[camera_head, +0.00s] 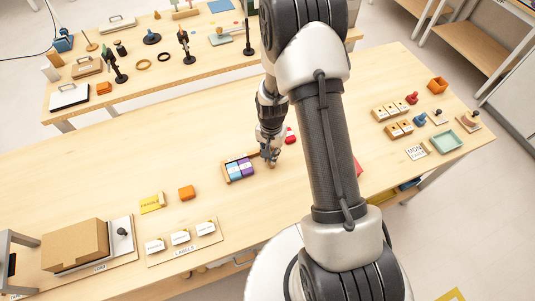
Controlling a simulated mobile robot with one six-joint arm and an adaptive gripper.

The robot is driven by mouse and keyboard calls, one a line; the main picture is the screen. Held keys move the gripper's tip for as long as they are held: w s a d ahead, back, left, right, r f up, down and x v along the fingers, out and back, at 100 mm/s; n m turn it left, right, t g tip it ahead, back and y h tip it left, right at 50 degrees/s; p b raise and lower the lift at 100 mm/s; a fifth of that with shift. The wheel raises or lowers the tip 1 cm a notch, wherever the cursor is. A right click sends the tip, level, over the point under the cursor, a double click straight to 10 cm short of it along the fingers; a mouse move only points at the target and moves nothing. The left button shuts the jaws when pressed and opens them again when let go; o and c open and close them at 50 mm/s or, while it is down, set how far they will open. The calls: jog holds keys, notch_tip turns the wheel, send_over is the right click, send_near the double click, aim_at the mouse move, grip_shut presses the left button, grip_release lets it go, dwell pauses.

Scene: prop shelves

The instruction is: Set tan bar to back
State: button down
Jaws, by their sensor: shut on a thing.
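My gripper (270,160) points down at the middle of the near table, just right of a small wooden rack (225,180) holding blue and purple blocks (240,168). Its fingers are shut on a small tan piece that shows at the fingertips, which I take to be the tan bar (272,166). The fingers hide most of the bar, and I cannot tell whether it touches the rack.
A cardboard box (75,245) and a label board (185,242) are at front left. Wooden holders (390,109) and a green tray (446,141) are at right. The table's back left is clear.

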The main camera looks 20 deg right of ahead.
jog(key=c, duration=1.5)
grip_release()
jog(key=shift+d, duration=0.2)
jog(key=shift+c, duration=0.2)
notch_tip(320, 180, up, 12)
jog(key=s+a+r+n+t, duration=0.15)
jog(key=s+r, duration=0.25)
jog(key=r, duration=0.5)
jog(key=s+a+r+n+t, duration=0.1)
jog(key=s+a+r+n, duration=0.2)
jog(key=r, duration=0.6)
jog(key=s+r+n+t, duration=0.1)
jog(key=s+r+n, duration=0.1)
jog(key=s, duration=0.5)
jog(key=s+a+r+n+t, duration=0.1)
jog(key=s+r+n, duration=0.1)
jog(key=s, duration=0.5)
jog(key=shift+s+a+r+b, duration=0.25)
jog(key=shift+r+b, duration=0.2)
jog(key=shift+r, duration=0.25)
